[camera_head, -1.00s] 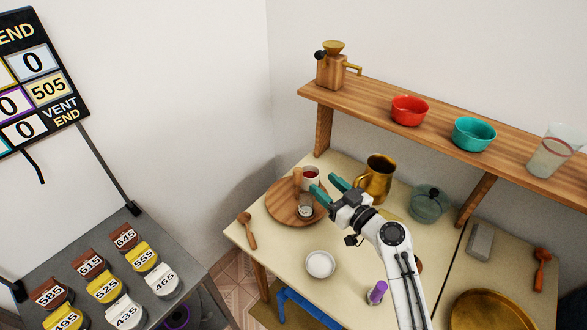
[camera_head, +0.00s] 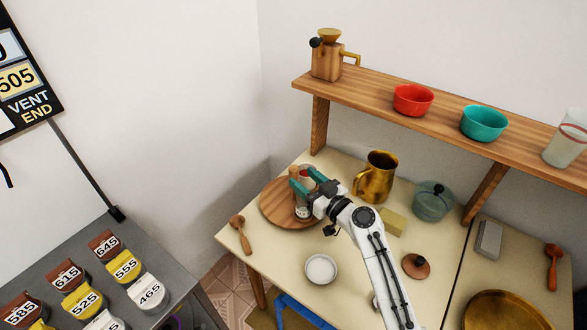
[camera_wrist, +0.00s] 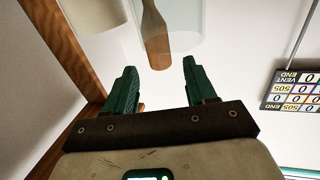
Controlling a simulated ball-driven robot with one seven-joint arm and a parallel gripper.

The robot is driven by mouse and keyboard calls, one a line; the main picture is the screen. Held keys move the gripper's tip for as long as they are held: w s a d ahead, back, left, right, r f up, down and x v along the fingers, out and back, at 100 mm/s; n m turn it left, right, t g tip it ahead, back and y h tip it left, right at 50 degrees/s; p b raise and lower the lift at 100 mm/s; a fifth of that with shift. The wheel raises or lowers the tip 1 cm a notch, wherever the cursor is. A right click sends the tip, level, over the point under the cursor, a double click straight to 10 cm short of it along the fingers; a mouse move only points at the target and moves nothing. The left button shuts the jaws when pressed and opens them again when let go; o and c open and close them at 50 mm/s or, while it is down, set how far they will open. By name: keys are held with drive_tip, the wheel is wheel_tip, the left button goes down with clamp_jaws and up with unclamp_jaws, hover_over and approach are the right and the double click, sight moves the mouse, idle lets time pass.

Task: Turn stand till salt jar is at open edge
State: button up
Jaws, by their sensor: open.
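The stand (camera_head: 268,210) is a round wooden disc on the cream table, at the far left corner. My gripper (camera_head: 305,181) is open over its right part, with green fingers among the things on it. A small clear jar with pale contents (camera_head: 303,213), perhaps the salt jar, stands near the stand's front right, just below the gripper. A wooden piece and a mug are mostly hidden by the fingers. In the wrist view, a wooden handle-like piece (camera_wrist: 156,45) and a clear glass vessel (camera_wrist: 185,25) show ahead, between the open fingertips. I cannot tell whether the fingers touch anything.
A white bowl (camera_head: 321,268) and a wooden spoon (camera_head: 240,233) lie in front. The shelf (camera_head: 375,95) runs above the back.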

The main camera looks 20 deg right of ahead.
sight(297, 173)
drive_tip(key=shift+x, duration=2.65)
clamp_jaws()
